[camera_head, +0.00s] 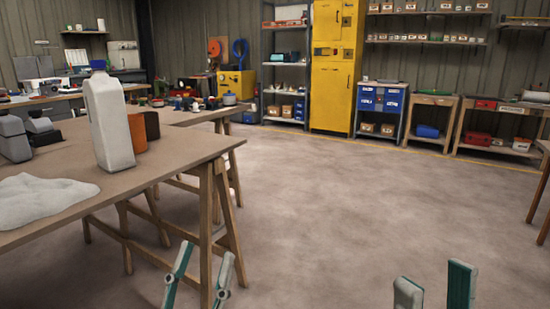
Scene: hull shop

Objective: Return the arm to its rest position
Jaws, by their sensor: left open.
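My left gripper (203,268) is in the lower left-middle of the head view. Its two fingers stand apart with nothing between them. It is in front of the trestle leg of the near wooden table (165,174), below the height of the tabletop. My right gripper (436,280) is at the bottom right. Its two fingers are apart and empty, with bare floor behind them. Only the finger ends of both grippers show; my arms are out of view.
A white bottle with a blue cap (108,120), an orange-brown container (150,126) and a whitish cloth-like heap (45,198) are on the near table. Open concrete floor (340,190) fills the middle and right. A yellow cabinet (336,65) and shelves line the back wall.

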